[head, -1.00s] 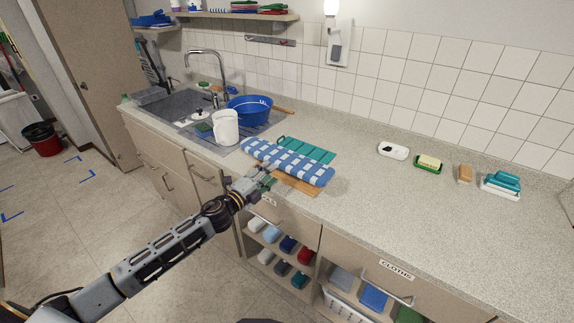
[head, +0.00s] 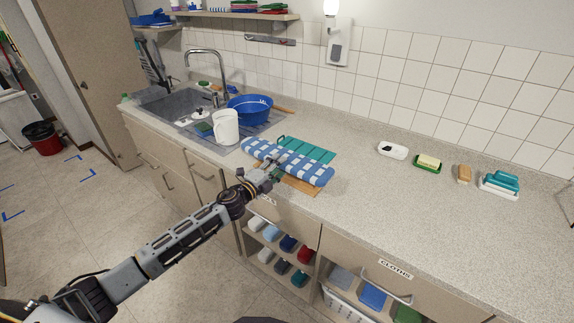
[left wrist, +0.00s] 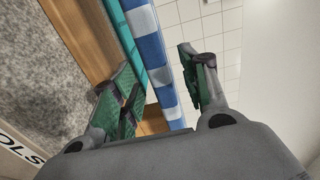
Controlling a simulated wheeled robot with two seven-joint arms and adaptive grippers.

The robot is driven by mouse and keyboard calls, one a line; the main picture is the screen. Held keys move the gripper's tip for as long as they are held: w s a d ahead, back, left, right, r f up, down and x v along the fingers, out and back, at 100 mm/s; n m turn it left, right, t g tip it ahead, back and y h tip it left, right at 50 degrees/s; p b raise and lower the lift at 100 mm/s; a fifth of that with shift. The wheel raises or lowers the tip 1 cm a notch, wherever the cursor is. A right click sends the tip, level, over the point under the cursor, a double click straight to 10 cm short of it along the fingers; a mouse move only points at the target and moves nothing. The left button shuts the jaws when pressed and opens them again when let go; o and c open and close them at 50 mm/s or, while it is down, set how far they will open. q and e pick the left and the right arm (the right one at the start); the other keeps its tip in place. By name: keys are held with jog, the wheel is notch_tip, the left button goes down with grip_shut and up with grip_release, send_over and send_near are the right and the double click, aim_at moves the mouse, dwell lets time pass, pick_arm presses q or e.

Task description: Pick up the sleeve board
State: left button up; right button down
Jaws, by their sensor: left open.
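The sleeve board (head: 310,172) lies on the counter near its front edge, with a blue-and-white checked padded top over a wooden base (head: 300,187). My left gripper (head: 274,166) is open at the board's front side, near the middle of its length. In the left wrist view the checked pad (left wrist: 165,60) shows between the open fingers, with one finger on the wooden base's side and the other on the wall side. I cannot tell whether either finger touches the pad. My right gripper is not in view.
A teal ribbed mat (head: 307,150) lies behind the board. A white bucket (head: 225,127) and blue basin (head: 249,109) stand to its left by the sink. The counter between is clear.

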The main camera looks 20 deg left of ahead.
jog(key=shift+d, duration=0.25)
pick_arm(q)
jog(key=shift+x, duration=0.8)
jog(key=shift+w+d+r+p, duration=0.1)
jog(key=shift+w+d+p, duration=0.2)
jog(key=shift+w+d, duration=0.4)
jog(key=shift+w, duration=0.5)
jog(key=shift+w+d, duration=0.15)
jog(key=shift+w, duration=0.2)
grip_shut()
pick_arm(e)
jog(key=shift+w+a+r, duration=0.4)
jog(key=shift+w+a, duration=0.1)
